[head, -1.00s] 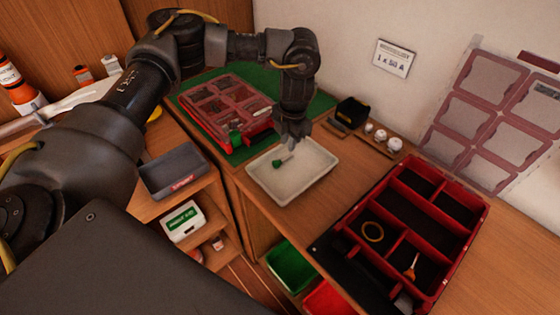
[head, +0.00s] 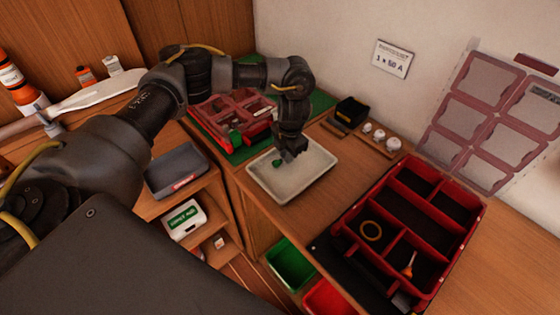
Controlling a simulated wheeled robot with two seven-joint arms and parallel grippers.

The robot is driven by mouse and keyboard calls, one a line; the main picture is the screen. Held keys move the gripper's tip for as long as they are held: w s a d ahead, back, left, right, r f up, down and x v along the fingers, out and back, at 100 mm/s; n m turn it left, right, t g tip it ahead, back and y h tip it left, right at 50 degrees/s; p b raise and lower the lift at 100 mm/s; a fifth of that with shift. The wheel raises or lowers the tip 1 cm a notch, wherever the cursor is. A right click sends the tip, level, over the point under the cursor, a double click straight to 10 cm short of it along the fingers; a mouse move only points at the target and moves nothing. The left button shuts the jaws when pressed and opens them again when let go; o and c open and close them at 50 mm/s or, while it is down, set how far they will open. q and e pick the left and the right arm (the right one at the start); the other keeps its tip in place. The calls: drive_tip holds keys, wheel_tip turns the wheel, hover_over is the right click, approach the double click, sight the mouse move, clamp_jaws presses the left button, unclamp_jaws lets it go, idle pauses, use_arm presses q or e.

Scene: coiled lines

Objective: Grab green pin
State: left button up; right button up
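The green pin (head: 278,163) lies in the white tray (head: 318,181) on the wooden bench. Its green head shows, and the pale shaft seen earlier is now hidden behind my gripper. My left gripper (head: 291,154) points down into the tray, right beside the green head at the shaft end. The fingers are dark and small here, so I cannot tell whether they are open or closed on the shaft. My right gripper is not in view.
A red compartment case (head: 222,112) stands on a green mat behind my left arm. A large red organiser (head: 412,220) holds a yellow ring and an orange-handled tool. A grey bin (head: 176,172) is to the left. Small white jars (head: 380,135) stand behind the tray.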

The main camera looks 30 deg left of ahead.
use_arm(q)
clamp_jaws()
